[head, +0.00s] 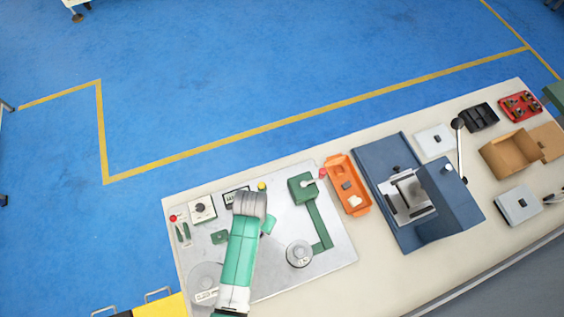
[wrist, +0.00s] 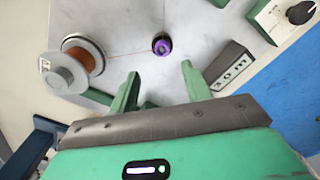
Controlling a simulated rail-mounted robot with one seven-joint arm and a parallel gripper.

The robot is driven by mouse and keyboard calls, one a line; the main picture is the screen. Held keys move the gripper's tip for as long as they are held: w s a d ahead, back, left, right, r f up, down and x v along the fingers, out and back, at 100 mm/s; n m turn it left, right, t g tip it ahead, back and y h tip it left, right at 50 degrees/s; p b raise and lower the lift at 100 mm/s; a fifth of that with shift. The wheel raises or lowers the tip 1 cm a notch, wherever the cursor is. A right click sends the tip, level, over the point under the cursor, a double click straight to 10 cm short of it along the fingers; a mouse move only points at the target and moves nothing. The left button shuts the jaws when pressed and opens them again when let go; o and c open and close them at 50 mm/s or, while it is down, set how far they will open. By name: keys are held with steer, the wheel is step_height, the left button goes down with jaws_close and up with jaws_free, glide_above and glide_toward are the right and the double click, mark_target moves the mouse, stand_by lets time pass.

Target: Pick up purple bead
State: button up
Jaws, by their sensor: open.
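The purple bead (wrist: 162,45) shows in the wrist view on the light grey plate of the coil winder, with a thin reddish wire running to it from the left. My gripper (wrist: 158,82) is open and empty, its two green fingers pointing toward the plate. The bead lies beyond the fingertips, roughly in line with the gap between them and apart from both. In the head view my green arm reaches over the winder plate (head: 295,210); I cannot make out the bead there.
A spool with copper wire (wrist: 82,58) stands left of the bead, and a dark counter block (wrist: 231,68) stands to the right. A control box with a black knob (wrist: 285,20) is at the upper right. An orange tray (head: 335,170) and a blue machine (head: 395,222) lie right of the plate.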

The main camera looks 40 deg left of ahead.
steer(key=shift+s+a+f, duration=0.15)
steer(key=shift+s, duration=0.05)
step_height(320, 180, down, 2)
steer(key=shift+s+a+f, duration=0.1)
steer(key=shift+s, duration=0.05)
step_height(320, 180, down, 5)
steer(key=shift+f+b, duration=0.1)
steer(key=shift+b, duration=0.25)
steer(key=c, duration=1)
